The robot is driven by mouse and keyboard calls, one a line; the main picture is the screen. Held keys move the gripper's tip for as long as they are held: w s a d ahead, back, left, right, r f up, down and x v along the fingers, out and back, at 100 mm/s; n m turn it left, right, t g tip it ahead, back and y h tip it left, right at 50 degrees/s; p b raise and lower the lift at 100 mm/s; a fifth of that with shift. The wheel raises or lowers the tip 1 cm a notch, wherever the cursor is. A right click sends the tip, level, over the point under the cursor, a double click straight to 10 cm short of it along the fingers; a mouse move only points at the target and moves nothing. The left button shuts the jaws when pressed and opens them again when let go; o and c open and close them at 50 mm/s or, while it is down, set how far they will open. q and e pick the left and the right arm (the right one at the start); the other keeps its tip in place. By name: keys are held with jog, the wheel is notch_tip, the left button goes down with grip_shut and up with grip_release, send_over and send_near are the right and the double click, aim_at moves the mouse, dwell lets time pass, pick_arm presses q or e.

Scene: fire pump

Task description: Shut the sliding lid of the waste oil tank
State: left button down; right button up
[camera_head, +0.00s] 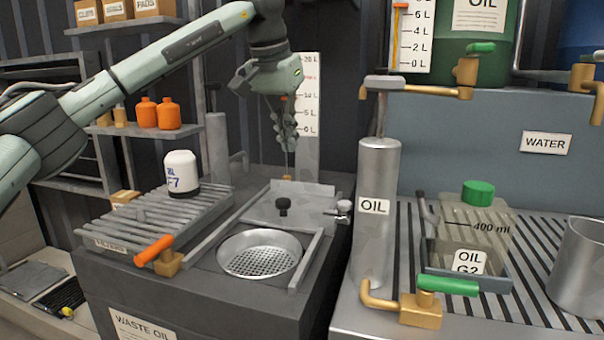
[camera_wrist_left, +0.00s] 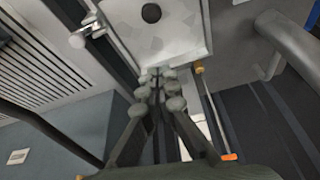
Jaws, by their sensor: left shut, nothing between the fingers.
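The waste oil tank (camera_head: 200,300) stands at the centre left, dark grey with a "WASTE OIL" label. Its sliding lid (camera_head: 310,198) is a light grey plate with a black knob (camera_head: 283,206). The lid lies at the back of the rails, and the round strainer opening (camera_head: 260,255) in front of it is uncovered. My left gripper (camera_head: 287,143) is shut and empty, pointing down above the lid's back edge. In the left wrist view the shut fingertips (camera_wrist_left: 160,85) appear close to the lid's edge (camera_wrist_left: 165,25); I cannot tell whether they touch. My right gripper is not in view.
A slatted rack with a white filter (camera_head: 181,172) is left of the opening, with an orange-handled valve (camera_head: 155,250) in front. An OIL cylinder (camera_head: 375,215) and a G2 jug (camera_head: 470,235) stand on the right. A level gauge (camera_head: 308,95) rises behind the tank.

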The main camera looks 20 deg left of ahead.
pick_arm(q)
send_over(289, 212)
jog(key=w, duration=0.4)
jog(key=f, duration=0.9)
jog(key=shift+w+d+f, duration=0.1)
jog(key=shift+d+f, duration=0.1)
jog(key=shift+d, duration=0.1)
jog(key=s, duration=0.3)
jog(key=shift+s+a+b, duration=0.15)
jog(key=shift+a+b, duration=0.2)
jog(key=shift+b, duration=0.05)
jog(key=shift+s+f, duration=0.15)
jog(key=shift+s, duration=0.15)
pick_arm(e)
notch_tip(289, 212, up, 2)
pick_arm(q)
jog(key=shift+s, duration=0.1)
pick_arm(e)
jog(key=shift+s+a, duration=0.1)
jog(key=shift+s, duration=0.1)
